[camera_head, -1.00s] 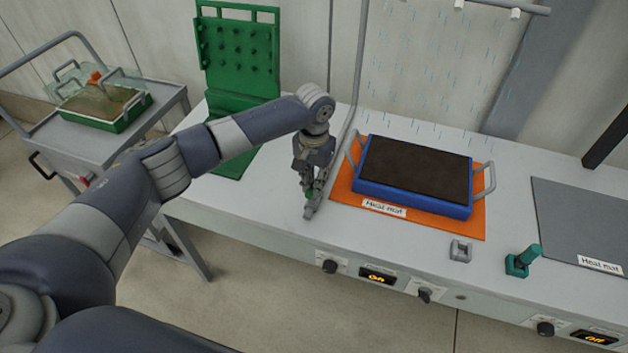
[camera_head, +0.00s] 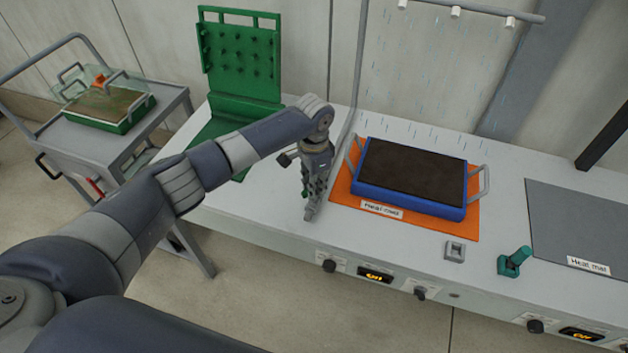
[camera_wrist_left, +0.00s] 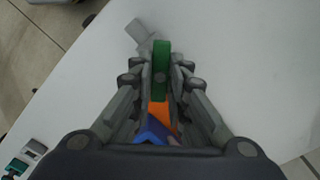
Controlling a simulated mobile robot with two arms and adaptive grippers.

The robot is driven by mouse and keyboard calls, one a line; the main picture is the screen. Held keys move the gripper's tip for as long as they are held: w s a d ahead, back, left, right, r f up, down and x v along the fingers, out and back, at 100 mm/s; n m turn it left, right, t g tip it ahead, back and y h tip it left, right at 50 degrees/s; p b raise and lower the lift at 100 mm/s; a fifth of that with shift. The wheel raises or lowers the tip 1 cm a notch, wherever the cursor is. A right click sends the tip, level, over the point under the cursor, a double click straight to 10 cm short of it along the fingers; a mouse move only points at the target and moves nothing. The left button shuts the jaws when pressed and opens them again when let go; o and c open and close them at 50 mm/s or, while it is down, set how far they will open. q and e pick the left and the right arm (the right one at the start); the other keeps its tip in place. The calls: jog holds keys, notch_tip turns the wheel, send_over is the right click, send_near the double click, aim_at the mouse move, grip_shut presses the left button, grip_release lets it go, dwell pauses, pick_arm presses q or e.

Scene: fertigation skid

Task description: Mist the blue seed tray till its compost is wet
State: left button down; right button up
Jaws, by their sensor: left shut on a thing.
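The blue seed tray (camera_head: 410,197) lies flat on an orange heat mat (camera_head: 345,215), filled with dark brown compost (camera_head: 413,170). Pale blue streaks of mist hang above and behind it, below a bar with white nozzles (camera_head: 455,11). My left gripper (camera_head: 309,205) is low over the bench, left of the tray and apart from it. It is shut on a green handle, which shows between the fingers in the left wrist view (camera_wrist_left: 161,72), with a grey piece (camera_wrist_left: 138,35) beyond it. The fingers hide most of the handle's foot. My right gripper is not in view.
A green pegged rack (camera_head: 240,60) is behind my arm. A teal lever (camera_head: 514,261) and grey block (camera_head: 454,251) stand at the front edge. A trolley (camera_head: 115,140) at left holds a green covered tray (camera_head: 110,105).

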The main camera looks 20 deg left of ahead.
pick_arm(q)
jog(key=m+p, duration=0.1)
jog(key=m, duration=0.3)
jog(key=shift+r+m, duration=0.1)
jog(key=shift+m, duration=0.2)
jog(key=m, duration=0.4)
jog(key=shift+w, duration=0.1)
jog(key=shift+m, duration=0.4)
jog(key=c, duration=1.6)
grip_release()
jog(key=shift+o, duration=0.2)
notch_tip(320, 180, up, 12)
jog(key=shift+d, duration=0.1)
